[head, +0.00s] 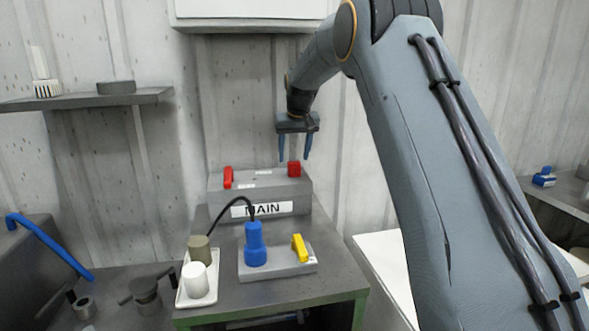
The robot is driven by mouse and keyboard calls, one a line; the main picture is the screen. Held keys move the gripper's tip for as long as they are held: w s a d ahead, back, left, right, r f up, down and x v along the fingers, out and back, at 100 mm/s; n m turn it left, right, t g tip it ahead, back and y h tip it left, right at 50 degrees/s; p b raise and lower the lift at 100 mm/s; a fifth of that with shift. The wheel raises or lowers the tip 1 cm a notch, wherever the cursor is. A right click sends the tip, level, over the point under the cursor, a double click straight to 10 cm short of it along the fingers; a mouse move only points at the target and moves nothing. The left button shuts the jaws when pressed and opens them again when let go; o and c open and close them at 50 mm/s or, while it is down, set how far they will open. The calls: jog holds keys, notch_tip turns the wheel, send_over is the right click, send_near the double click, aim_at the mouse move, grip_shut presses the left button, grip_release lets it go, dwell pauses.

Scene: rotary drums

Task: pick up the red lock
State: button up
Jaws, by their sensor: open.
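A grey box labelled MAIN (216,201) stands at the back of the work table. A small red block (294,169), which looks like the red lock, sits on its top at the right. A red lever-like piece (228,177) stands upright on its top at the left. My gripper (294,159) points down with its two fingers apart and empty. In the picture its fingertips are just above and to either side of the red block. I cannot tell the exact height or depth gap between them.
In front of the box are a grey base (285,271) with a blue plug (254,246) and yellow lever (299,247), and a white tray (183,302) holding two cylinders. A black cable arches across. A shelf (60,101) is at left, and a white cabinet (250,10) hangs above.

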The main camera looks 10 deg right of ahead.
aim_at(294, 162)
jog(key=shift+s+p+x, duration=0.15)
jog(key=shift+p+x, duration=0.4)
jog(key=shift+x, duration=0.75)
jog(key=shift+s+p+x, duration=0.1)
jog(key=shift+p+x, duration=0.4)
jog(key=shift+x, duration=0.8)
jog(key=shift+d, duration=0.15)
jog(key=c, duration=1.2)
jog(key=r+b, duration=0.2)
jog(key=r, duration=0.7)
jog(key=shift+a+r+b, duration=0.15)
jog(key=shift+a+b, duration=0.05)
jog(key=shift+b, duration=0.15)
jog(key=a+p, duration=0.2)
jog(key=a, duration=0.2)
jog(key=a+r+p, duration=0.1)
jog(key=a, duration=0.3)
jog(key=a+p, duration=0.2)
jog(key=a, duration=0.3)
jog(key=shift+r+p, duration=0.35)
